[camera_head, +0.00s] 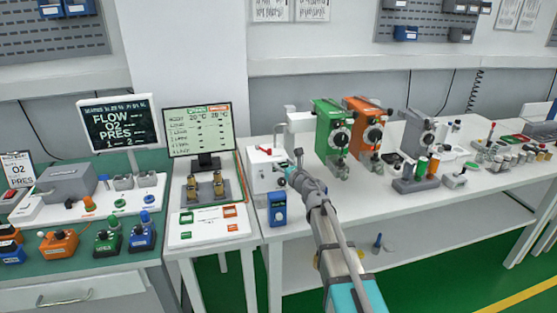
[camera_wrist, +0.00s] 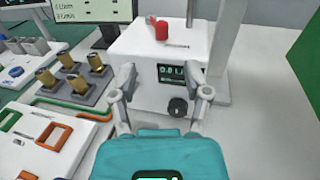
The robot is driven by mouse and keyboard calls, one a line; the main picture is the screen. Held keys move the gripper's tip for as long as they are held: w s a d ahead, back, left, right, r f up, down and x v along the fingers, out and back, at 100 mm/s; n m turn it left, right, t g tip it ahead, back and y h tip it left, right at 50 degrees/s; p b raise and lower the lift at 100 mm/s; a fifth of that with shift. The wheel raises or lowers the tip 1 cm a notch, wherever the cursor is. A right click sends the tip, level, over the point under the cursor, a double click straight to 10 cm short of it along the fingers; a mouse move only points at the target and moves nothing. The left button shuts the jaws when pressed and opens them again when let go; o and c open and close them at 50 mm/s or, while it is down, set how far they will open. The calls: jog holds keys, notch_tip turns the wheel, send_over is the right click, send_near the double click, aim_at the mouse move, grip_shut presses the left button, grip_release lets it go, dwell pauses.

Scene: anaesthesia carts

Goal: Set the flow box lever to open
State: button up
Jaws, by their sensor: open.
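The flow box is a white box (camera_wrist: 135,42) with a lit display (camera_wrist: 172,72) and a black knob (camera_wrist: 178,106) on its front. It also shows in the head view (camera_head: 258,180). A red-ended lever (camera_wrist: 162,31) is on its top; it shows as a small red spot in the head view (camera_head: 265,151). I cannot tell which setting it is in. My gripper (camera_wrist: 166,86) is open and empty, its fingers spread in front of the box's front face, below the lever. In the head view my gripper (camera_head: 287,165) is at the box's right side, partly hiding it.
A white post (camera_wrist: 218,50) stands right behind the box, and a green vaporizer (camera_head: 328,130) and an orange one (camera_head: 362,125) stand further right. Brass pieces (camera_wrist: 72,83) on a grey base are to the left.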

jog(key=shift+s+d, duration=0.3)
jog(key=shift+s, duration=0.2)
